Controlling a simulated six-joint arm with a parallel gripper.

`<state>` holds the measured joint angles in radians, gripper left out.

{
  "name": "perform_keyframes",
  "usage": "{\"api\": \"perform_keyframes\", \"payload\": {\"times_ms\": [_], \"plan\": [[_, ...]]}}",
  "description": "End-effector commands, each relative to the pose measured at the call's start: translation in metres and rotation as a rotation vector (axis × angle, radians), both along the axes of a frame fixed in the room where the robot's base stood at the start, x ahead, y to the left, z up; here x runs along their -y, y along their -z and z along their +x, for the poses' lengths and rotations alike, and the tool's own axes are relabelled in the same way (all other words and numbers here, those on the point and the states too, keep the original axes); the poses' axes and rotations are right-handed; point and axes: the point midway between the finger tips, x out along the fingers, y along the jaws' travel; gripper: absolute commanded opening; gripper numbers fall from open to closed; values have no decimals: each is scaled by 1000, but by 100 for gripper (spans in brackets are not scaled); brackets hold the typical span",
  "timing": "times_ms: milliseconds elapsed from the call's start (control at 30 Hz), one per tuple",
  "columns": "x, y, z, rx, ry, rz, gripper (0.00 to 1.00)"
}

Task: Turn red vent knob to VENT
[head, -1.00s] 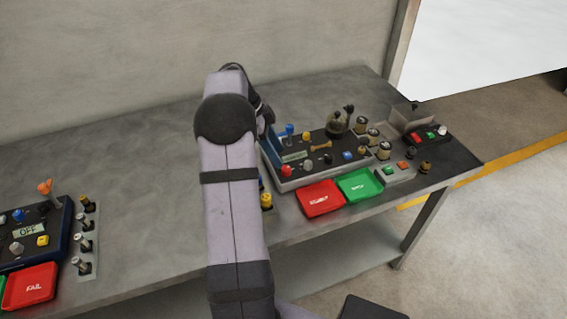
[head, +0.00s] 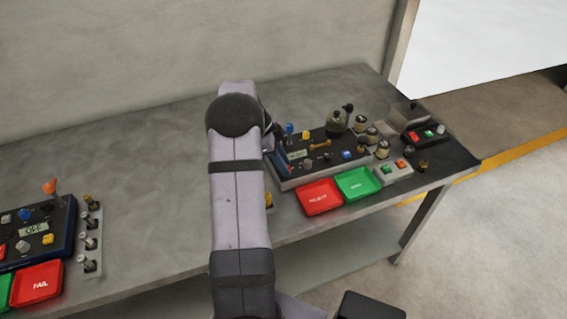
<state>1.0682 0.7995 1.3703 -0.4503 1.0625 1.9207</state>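The right-hand control panel (head: 328,163) is dark on a pale base, with a small display (head: 297,154), a blue-topped lever (head: 289,130), a brass-coloured handle (head: 319,146) and several knobs. A small red knob (head: 286,170) sits at its near left corner, close beside my arm and partly hard to make out. No VENT marking can be read. My arm rises in front of the panel's left edge, and its dark wrist parts reach down behind it toward the panel's left end. The fingertips are hidden or too small to make out, so their opening and any contact with the knob cannot be told.
A red tray (head: 320,197) and a green tray (head: 358,184) lie in front of the panel. A grey button box (head: 393,172) and a dark box (head: 424,134) stand to the right. A second panel reading OFF (head: 36,232) is at the left.

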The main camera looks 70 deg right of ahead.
Motion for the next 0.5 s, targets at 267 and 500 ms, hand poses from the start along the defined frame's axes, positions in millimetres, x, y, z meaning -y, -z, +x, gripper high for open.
{"api": "perform_keyframes", "payload": {"times_ms": [267, 500], "plan": [[0, 0, 0, 0, -9, 0, 2], [-1, 2, 0, 0, -78, -1, 2]]}}
